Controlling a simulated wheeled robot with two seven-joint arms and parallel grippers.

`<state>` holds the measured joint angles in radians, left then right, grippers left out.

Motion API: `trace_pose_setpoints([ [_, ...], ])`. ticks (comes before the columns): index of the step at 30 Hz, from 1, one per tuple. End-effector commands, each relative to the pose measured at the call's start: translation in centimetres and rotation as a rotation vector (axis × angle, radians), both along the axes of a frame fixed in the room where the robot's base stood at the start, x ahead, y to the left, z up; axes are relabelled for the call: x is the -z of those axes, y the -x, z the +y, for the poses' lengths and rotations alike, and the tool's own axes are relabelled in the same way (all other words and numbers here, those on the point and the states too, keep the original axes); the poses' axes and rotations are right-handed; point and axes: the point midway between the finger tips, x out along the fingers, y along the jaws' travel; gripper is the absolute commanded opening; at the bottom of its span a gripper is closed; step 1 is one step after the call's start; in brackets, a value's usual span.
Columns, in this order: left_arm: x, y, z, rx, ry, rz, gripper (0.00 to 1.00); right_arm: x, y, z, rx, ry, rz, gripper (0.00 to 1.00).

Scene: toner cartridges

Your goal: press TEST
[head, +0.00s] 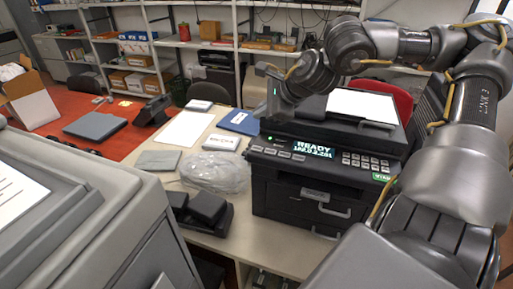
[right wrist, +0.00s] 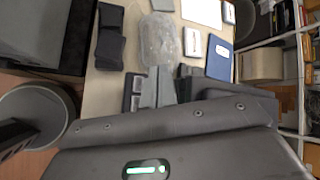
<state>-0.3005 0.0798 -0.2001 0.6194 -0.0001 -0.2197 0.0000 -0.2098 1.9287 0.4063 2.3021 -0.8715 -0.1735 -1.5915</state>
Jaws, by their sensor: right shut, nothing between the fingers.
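The black printer (head: 310,190) stands on the table right of centre in the head view. Its lit display (head: 311,150) reads READY with a line of digits below. Pale buttons (head: 270,152) sit left of the display and a keypad (head: 366,163) lies to its right. I cannot read which button is TEST. My right gripper (head: 273,108) is shut and empty, above the left end of the printer, apart from the buttons. Its fingers also show in the right wrist view (right wrist: 160,87). My left gripper is not in view.
A clear plastic bag (head: 216,172) and black blocks (head: 207,207) lie left of the printer. A blue folder (head: 239,122) lies behind them. A large grey machine (head: 95,215) fills the lower left. Shelves (head: 190,44) line the back.

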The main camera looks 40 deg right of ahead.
Motion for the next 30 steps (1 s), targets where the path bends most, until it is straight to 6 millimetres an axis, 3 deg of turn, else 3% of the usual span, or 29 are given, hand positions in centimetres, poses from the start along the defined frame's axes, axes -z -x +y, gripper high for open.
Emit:
trace_pose_setpoints([
  [8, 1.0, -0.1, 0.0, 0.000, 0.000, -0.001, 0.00, 1.7, 0.1, -0.2, 0.004, -0.001, 0.001, 0.00],
  [19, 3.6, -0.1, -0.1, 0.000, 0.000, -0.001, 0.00, 6.7, 0.2, -0.2, 0.006, -0.003, 0.001, 0.00],
  [21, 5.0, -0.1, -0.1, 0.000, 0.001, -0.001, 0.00, 7.7, 0.2, -0.2, 0.005, -0.001, -0.002, 0.00],
  [30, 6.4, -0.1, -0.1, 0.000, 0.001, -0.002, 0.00, 8.9, 0.2, -0.2, 0.005, -0.001, -0.001, 0.00],
])
